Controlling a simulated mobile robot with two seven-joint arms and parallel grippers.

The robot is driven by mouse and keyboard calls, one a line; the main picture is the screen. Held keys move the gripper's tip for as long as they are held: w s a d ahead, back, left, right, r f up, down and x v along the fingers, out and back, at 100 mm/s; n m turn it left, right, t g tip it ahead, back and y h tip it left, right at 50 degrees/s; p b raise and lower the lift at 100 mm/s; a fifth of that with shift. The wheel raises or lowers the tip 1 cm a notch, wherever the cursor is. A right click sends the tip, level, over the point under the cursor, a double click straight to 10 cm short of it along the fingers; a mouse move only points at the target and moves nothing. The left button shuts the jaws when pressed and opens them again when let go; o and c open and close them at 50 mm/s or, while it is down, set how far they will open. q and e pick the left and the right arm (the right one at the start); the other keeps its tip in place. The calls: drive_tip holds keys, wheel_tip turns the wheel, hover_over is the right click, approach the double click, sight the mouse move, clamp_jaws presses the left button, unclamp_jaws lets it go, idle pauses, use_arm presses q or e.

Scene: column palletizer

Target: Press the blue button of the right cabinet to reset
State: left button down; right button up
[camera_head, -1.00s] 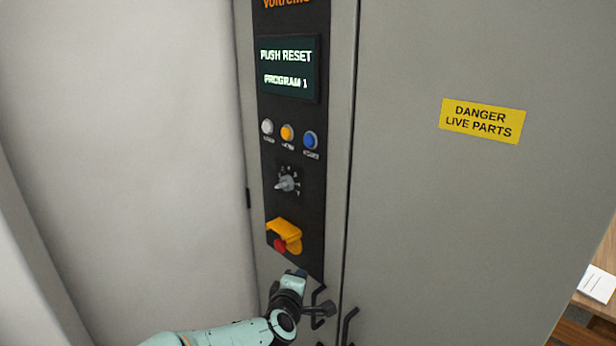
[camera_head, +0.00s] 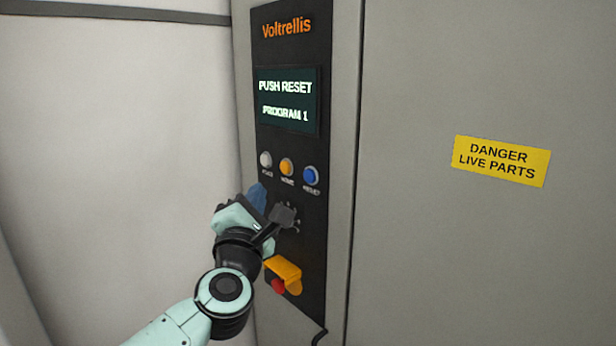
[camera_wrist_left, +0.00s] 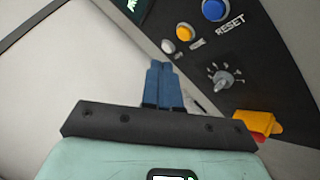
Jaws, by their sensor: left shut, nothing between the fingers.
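The blue button (camera_head: 310,176) is the rightmost of three buttons on the cabinet's black panel (camera_head: 318,220), under a screen (camera_head: 287,101) reading "PUSH RESET PROGRAM 1". In the left wrist view the blue button (camera_wrist_left: 214,10) is at the top right, labelled RESET. My left gripper (camera_head: 258,192) is shut and empty, below and left of the button, near the panel's left edge. Its blue fingers (camera_wrist_left: 161,75) lie side by side in the left wrist view, apart from the blue button. My right gripper is not in view.
A white button (camera_head: 265,159) and a yellow button (camera_head: 286,167) sit left of the blue one. A rotary knob (camera_wrist_left: 225,80) and a yellow-and-red switch (camera_head: 284,272) are below. A yellow danger sign (camera_head: 501,161) is on the right door.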

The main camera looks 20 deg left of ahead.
sight(310, 176)
use_arm(q)
drive_tip(key=w+d+p, duration=0.3)
drive_tip(key=w, duration=0.5)
drive_tip(key=shift+d, duration=0.2)
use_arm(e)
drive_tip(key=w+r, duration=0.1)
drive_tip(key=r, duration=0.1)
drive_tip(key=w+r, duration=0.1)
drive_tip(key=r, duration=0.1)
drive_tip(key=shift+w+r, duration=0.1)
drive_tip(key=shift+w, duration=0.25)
use_arm(q)
drive_tip(key=shift+w, duration=0.1)
idle(1.3)
drive_tip(key=shift+w+d, duration=0.15)
drive_tip(key=shift+w, duration=0.25)
